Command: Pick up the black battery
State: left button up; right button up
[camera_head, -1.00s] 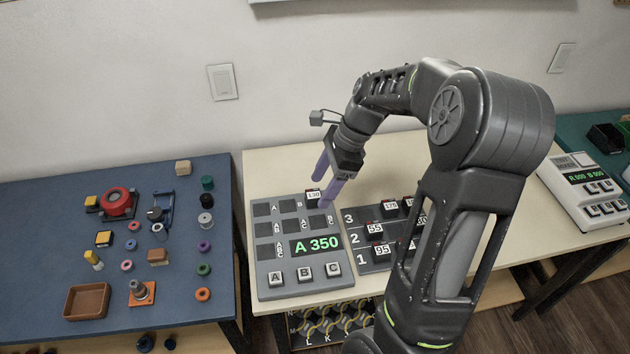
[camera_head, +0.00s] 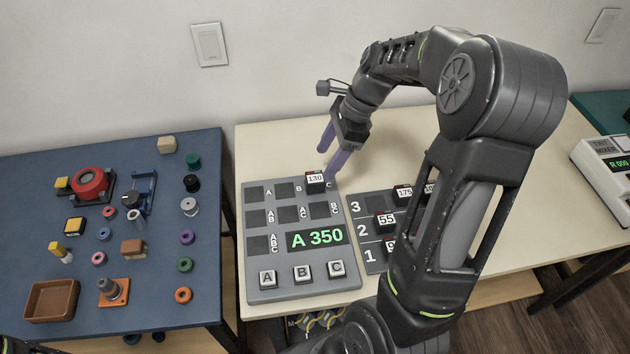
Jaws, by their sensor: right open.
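A black block with a white label reading 130 (camera_head: 315,182) sits in the slot marked C on the grey board (camera_head: 265,284). Similar black blocks, labelled 55 (camera_head: 386,224) and 175 (camera_head: 404,193), sit on the dark numbered rack to the right; my right arm hides part of that rack. Which of these is the black battery I cannot tell. My right gripper (camera_head: 328,164) has two purple fingers, spread apart and empty. It hangs close above and behind the 130 block, its near fingertip by the block's right side. My left gripper is not in view.
A blue table (camera_head: 190,320) on the left holds small parts and a brown tray (camera_head: 33,315).

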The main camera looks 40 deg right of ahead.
aim_at(315, 177)
jog(key=shift+x, duration=1.3)
jog(key=shift+x, duration=2.6)
grip_shut()
